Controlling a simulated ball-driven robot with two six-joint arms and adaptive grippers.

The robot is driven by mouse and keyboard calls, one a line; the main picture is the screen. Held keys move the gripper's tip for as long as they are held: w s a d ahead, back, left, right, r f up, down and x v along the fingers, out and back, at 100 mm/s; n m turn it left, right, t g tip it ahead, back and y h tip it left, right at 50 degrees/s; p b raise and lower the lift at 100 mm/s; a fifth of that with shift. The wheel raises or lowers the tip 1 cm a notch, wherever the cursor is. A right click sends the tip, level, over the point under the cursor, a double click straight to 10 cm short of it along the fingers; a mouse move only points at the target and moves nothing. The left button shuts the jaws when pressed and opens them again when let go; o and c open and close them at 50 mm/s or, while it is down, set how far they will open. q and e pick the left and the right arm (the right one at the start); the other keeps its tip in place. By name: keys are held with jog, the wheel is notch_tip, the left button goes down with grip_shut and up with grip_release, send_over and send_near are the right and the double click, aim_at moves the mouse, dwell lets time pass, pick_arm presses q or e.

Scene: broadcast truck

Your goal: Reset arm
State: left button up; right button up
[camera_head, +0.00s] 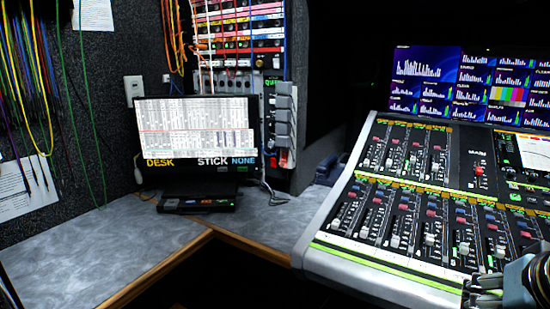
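Part of my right arm and gripper (485,290) shows at the bottom right corner, in front of the lower right of the mixing console (380,277). It is cut off by the picture edge, and I cannot tell whether its fingers are open or shut. No held object can be made out there. My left gripper is not in view.
A monitor (198,132) stands on the grey corner desk (90,250), with a small black box (198,202) before it. Patch cables (170,38) hang on the wall. Screens (428,72) stand behind the console. The left desk surface is clear.

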jog(key=s+a+f+n+g+y, duration=0.1)
jog(key=s+f+n+g, duration=0.2)
jog(key=s, duration=0.5)
jog(key=s+a+f+n, duration=0.1)
jog(key=s+f+n, duration=0.3)
jog(key=s, duration=0.3)
notch_tip(320, 180, down, 24)
jog(key=s+d+g, duration=0.1)
jog(key=d, duration=0.1)
jog(key=s+d+f+g, duration=0.1)
jog(key=s+f, duration=1.6)
jog(key=s, duration=0.2)
jog(key=shift+d+f+m+g, duration=0.2)
jog(key=shift+f+m+g, duration=0.1)
jog(key=shift+c, duration=0.5)
